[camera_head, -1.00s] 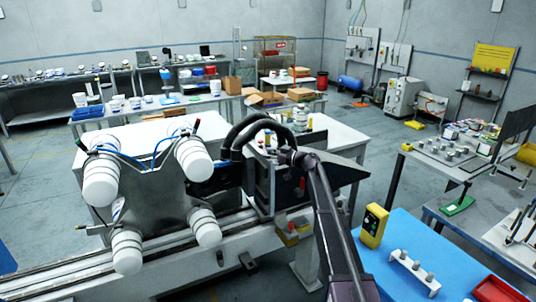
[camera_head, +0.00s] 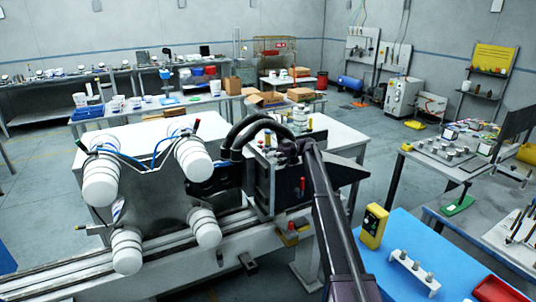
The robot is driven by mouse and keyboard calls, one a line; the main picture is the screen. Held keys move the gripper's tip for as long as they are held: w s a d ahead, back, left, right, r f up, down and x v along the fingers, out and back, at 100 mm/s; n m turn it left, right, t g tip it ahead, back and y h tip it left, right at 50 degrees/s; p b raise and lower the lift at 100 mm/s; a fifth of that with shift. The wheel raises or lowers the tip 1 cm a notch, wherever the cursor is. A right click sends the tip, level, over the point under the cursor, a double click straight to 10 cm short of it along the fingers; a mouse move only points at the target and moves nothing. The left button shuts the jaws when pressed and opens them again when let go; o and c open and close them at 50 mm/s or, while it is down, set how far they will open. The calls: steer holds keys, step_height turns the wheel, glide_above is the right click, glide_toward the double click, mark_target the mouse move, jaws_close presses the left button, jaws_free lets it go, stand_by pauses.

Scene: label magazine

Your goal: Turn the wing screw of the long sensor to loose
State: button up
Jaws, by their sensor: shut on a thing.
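The label magazine (camera_head: 120,195) stands on a rail, with white rollers at its corners. A dark machine head (camera_head: 262,185) is at its right end, with small coloured parts on it. My arm reaches up from the bottom to the top of this head. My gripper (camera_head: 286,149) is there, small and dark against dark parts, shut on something. The wing screw and the long sensor are too small and covered to make out. A red-capped part (camera_head: 267,136) stands just left of my gripper, and another red part (camera_head: 302,184) shows below it.
Thick black hoses (camera_head: 240,135) arch close to the left of my gripper. A blue-topped table (camera_head: 400,285) at the lower right carries a yellow box (camera_head: 373,226) and a white rack (camera_head: 413,270). A white table (camera_head: 335,135) stands behind the head. Open floor lies beyond.

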steer(key=shift+a+n+g, duration=0.1)
steer(key=shift+n+g, duration=0.2)
steer(key=shift+g, duration=0.2)
steer(key=o, duration=1.2)
steer(key=shift+c, duration=0.2)
steer(key=shift+s+t, duration=0.15)
steer(key=shift+t, duration=0.35)
